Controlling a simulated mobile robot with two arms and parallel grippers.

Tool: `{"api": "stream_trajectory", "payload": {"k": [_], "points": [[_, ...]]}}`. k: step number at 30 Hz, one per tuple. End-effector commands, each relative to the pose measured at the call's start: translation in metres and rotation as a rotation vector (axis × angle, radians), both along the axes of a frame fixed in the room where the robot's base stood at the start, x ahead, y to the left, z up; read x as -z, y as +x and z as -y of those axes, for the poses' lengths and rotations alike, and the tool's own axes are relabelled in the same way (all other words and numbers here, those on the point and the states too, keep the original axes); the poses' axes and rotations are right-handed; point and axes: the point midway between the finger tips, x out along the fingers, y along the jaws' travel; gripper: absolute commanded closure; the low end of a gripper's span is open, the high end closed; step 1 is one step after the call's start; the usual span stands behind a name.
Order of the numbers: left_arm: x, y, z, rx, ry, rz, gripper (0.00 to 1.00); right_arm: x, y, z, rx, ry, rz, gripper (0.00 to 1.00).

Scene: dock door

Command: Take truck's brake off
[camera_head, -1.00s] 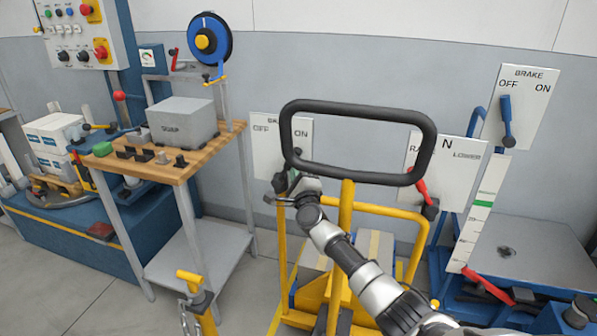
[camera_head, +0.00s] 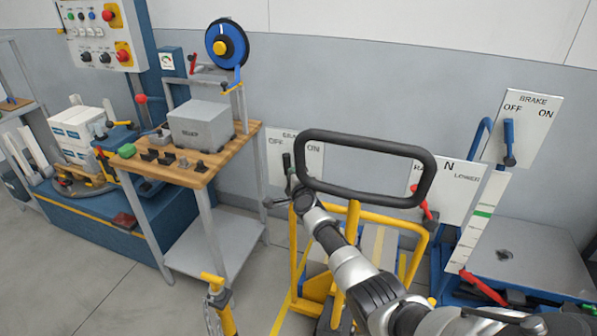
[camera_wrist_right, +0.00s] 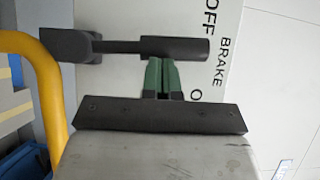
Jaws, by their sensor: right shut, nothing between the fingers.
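The truck (camera_head: 352,215) is yellow with a black loop handle (camera_head: 425,165). Its white brake panel (camera_head: 314,172), marked OFF and ON, stands behind the handle at its left. The dark brake lever (camera_head: 287,162) stands nearly upright, towards OFF. In the right wrist view the black lever (camera_wrist_right: 178,48) lies across the panel (camera_wrist_right: 180,12), its grip end close to the word OFF. My right gripper (camera_wrist_right: 163,76) is shut and empty, its green fingertips against or very near the lever's ON side; contact is hard to tell. My left gripper is not in view.
A blue lift table (camera_head: 530,258) at the right has its own brake panel (camera_head: 540,128) and a panel with a red lever (camera_head: 424,203). A wooden-topped bench (camera_head: 205,178) stands left. Grey floor (camera_head: 110,290) is open at lower left.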

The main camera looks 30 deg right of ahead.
Motion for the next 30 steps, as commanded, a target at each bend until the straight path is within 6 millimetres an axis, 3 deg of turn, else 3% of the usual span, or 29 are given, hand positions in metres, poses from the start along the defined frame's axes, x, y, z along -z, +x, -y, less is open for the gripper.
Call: {"api": "stream_trajectory", "payload": {"k": [30], "points": [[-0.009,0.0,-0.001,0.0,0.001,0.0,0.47,-0.004,0.03,-0.024,0.001,-0.09,-0.102,1.0]]}}
